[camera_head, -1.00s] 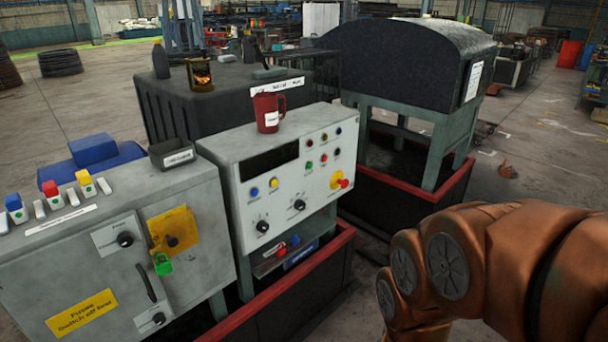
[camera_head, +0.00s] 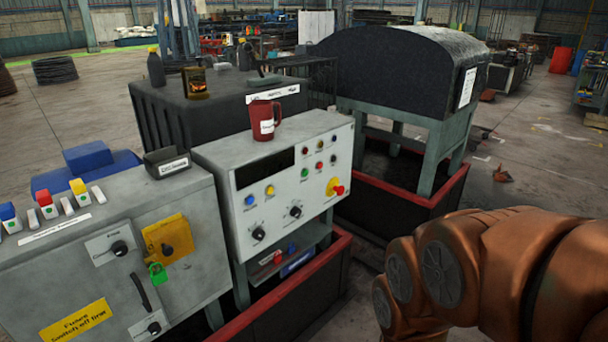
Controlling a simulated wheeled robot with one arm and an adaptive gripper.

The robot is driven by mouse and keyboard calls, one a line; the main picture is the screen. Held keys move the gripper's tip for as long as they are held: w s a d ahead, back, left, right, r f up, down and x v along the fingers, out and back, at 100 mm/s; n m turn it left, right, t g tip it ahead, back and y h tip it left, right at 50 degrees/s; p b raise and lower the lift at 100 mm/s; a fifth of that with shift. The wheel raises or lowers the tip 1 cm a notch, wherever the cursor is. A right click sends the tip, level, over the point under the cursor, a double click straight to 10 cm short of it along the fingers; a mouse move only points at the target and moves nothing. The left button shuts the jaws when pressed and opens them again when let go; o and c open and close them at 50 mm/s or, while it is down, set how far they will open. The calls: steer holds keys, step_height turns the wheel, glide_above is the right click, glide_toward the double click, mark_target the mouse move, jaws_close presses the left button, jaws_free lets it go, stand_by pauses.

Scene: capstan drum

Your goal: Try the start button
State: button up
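A grey control box (camera_head: 225,170) with a sloped front panel stands in the middle. Its panel carries a green button (camera_head: 304,172), a red button (camera_head: 319,166), blue (camera_head: 249,200) and yellow (camera_head: 270,191) buttons, several small dark-ringed lamps or buttons, two black knobs and a red emergency stop on a yellow plate (camera_head: 333,186). The labels are too small to read, so I cannot tell which one is marked start. My copper-coloured arm fills the lower right, apart from the panel. My gripper is not in view.
A red mug (camera_head: 265,121) stands on the control box. At left is a grey cabinet (camera_head: 195,215) with a yellow switch plate (camera_head: 157,236) and green padlock (camera_head: 157,272). A red-rimmed black base (camera_head: 283,300) lies below the panel. A domed black machine (camera_head: 400,70) stands behind right.

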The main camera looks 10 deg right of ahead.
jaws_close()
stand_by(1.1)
